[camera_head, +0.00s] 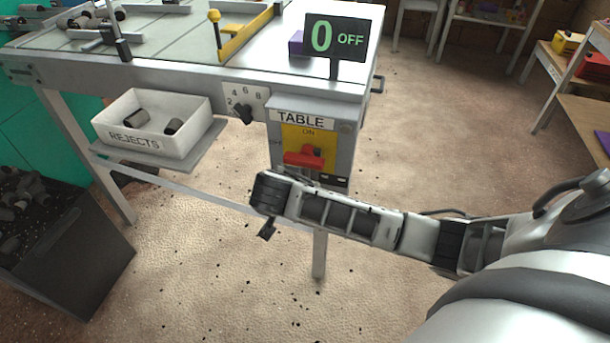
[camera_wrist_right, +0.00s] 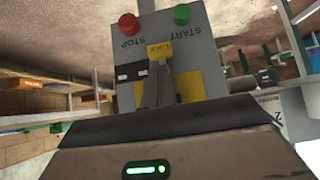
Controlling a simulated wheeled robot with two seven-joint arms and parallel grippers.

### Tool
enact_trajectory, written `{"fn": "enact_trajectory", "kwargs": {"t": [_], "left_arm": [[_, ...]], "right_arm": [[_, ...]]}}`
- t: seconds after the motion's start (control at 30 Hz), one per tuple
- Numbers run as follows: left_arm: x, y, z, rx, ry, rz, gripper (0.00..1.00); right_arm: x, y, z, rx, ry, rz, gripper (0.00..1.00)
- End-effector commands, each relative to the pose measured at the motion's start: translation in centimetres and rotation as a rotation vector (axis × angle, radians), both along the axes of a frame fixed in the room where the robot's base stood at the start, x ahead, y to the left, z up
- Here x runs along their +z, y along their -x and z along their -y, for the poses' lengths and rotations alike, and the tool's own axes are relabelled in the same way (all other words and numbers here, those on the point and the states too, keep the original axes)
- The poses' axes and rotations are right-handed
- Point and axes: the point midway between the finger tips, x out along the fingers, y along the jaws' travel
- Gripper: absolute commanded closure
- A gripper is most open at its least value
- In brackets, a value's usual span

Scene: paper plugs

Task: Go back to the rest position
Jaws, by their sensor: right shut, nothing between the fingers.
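My right arm (camera_head: 345,213) reaches in from the right in the head view, its wrist end low in front of the table's switch box (camera_head: 355,110). In the wrist view my right gripper (camera_wrist_right: 160,66) is shut and empty. Its fingertips overlap the lower edge of a small yellow tag (camera_wrist_right: 162,49) on a grey box face (camera_wrist_right: 200,60); I cannot tell whether they touch it. That face carries a red STOP button (camera_wrist_right: 128,24) and a green START button (camera_wrist_right: 182,14). My left gripper is not in view.
A red handle (camera_head: 304,157) sits on the switch box's yellow plate. A sign (camera_head: 336,38) reads 0 OFF. A white REJECTS tray (camera_head: 189,139) holds dark plugs, and a dark bin (camera_head: 70,255) stands lower left. The floor (camera_head: 455,125) right of the table is mostly clear.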

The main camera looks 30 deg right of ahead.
Motion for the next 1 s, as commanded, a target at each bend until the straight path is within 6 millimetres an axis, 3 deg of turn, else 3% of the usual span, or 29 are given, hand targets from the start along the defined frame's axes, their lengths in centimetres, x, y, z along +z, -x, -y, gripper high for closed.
{"fn": "enact_trajectory", "kwargs": {"t": [0.03,0.2,0.57,0.67,0.77,0.9,1.0], "left_arm": [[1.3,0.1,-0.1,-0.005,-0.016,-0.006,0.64],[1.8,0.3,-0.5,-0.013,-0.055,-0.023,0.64],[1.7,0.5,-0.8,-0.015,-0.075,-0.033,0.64],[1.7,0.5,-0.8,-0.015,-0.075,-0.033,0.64],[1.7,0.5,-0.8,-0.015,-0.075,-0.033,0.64],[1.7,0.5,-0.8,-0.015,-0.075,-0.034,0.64],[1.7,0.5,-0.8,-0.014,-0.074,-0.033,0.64]], "right_arm": [[1.7,0.3,-0.7,0.002,-0.002,0.001,1.00],[3.4,0.9,-2.1,0.005,0.000,0.008,1.00],[4.0,1.3,-3.0,0.006,0.003,0.013,1.00],[3.2,1.8,-3.6,0.050,-0.014,-0.010,1.00],[0.7,3.5,-5.8,0.206,-0.070,-0.076,1.00],[-3.2,7.8,-10.5,0.568,-0.181,-0.129,1.00],[-4.2,11.1,-12.8,0.801,-0.213,-0.075,1.00]]}}
